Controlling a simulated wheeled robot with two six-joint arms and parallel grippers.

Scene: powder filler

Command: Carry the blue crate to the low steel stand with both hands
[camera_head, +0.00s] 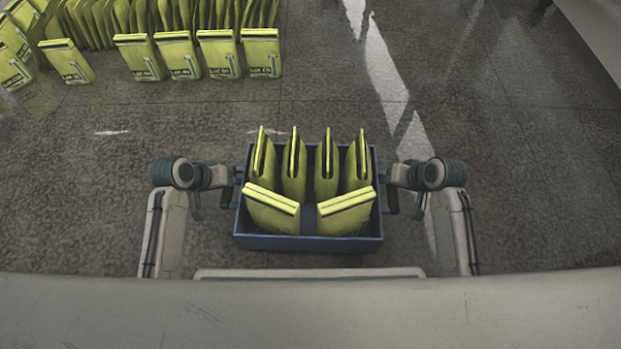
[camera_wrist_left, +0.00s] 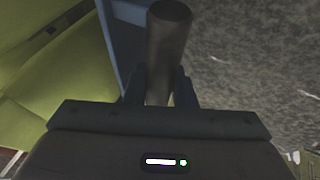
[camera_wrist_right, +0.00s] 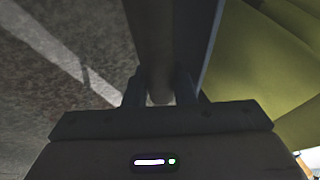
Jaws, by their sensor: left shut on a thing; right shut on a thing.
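The blue crate (camera_head: 308,243) is held in front of me between my two arms, with several yellow-green bags (camera_head: 345,212) in it. My left gripper (camera_head: 236,176) is at the crate's left side, shut on a dark bar-like handle, which shows in the left wrist view (camera_wrist_left: 168,45). My right gripper (camera_head: 388,177) is at the right side, shut on the matching handle, seen in the right wrist view (camera_wrist_right: 155,50). The crate wall also shows in the left wrist view (camera_wrist_left: 118,40). The low steel stand cannot be made out in any view.
Several rows of similar yellow-green bags (camera_head: 188,57) stand on the floor at the far left. The dark tiled floor (camera_head: 500,150) ahead and to the right is clear, with a light streak across it. A pale surface (camera_head: 598,25) cuts the top right corner.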

